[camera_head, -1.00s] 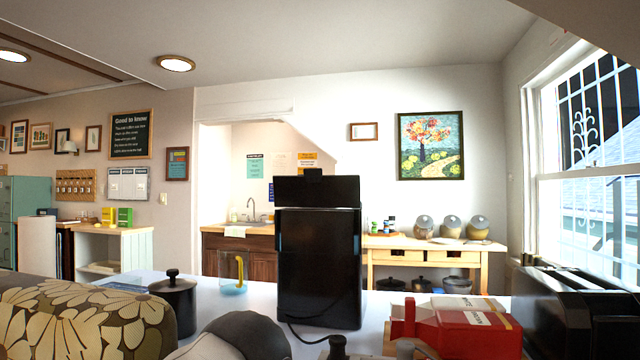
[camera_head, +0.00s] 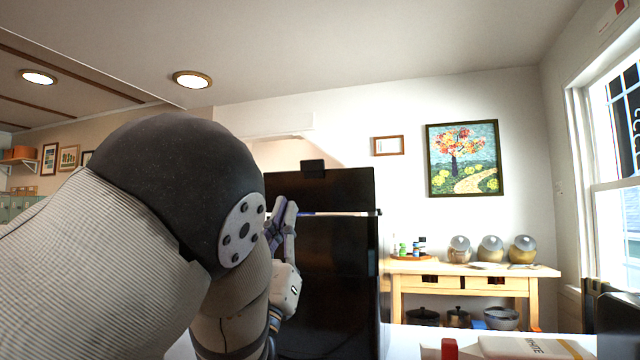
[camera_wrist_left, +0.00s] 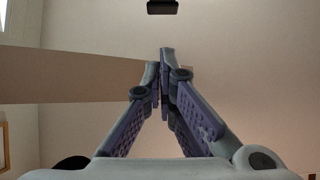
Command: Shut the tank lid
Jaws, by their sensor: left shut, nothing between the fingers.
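A tall black appliance (camera_head: 335,285) stands on the white counter. Its tank lid (camera_head: 340,188) is a black panel standing raised at the top, with a small black tab (camera_head: 313,167) on its upper edge. My left gripper (camera_head: 286,206) is at the left front of the appliance, near the lower edge of the lid. I cannot tell whether it touches. In the left wrist view the gripper (camera_wrist_left: 163,62) is shut and empty, pointing up, and a dark block (camera_wrist_left: 162,7) that looks like the tab is beyond the fingertips. My left arm hides the appliance's left side.
A red item (camera_head: 449,349) and a white box (camera_head: 530,347) lie at the front right. A dark appliance (camera_head: 616,322) stands at the right edge. A wooden side table (camera_head: 455,272) with several jars is behind. The space above the lid is clear.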

